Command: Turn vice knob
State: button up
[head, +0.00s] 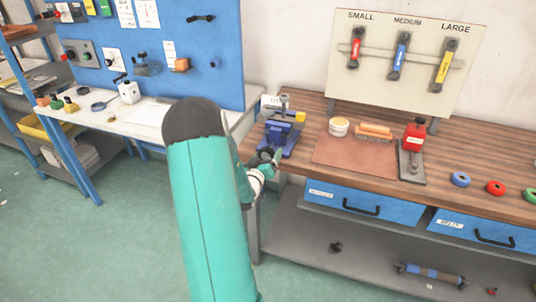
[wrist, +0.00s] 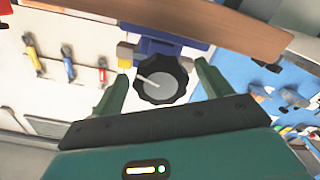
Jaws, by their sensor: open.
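The blue vice (head: 284,130) stands at the left end of the wooden workbench, with yellow parts near its top. Its round black knob (head: 266,155) faces the front of the bench. In the wrist view the knob (wrist: 160,80) shows a grey face with a pale pointer and a scalloped black rim. My gripper (head: 270,162) is at the knob, partly hidden by my arm. In the wrist view its two green fingers (wrist: 158,88) are open, one on each side of the knob, with gaps visible; whether either touches it I cannot tell.
The wooden bench (head: 470,170) holds a leather mat (head: 340,153) with a tub and brush, a red-topped tool (head: 413,140) and coloured rings. Blue drawers (head: 362,203) lie below its front edge. A white table (head: 105,120) with a blue pegboard stands left. Green floor is open in front.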

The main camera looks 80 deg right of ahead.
jog(key=shift+s+d, duration=0.1)
jog(key=shift+d, duration=0.9)
jog(key=shift+c, duration=0.5)
jog(key=c, duration=0.9)
jog(key=shift+m, duration=0.4)
jog(key=m, duration=0.5)
jog(key=shift+m, duration=0.3)
jog(key=m, duration=0.5)
jog(key=shift+m, duration=0.4)
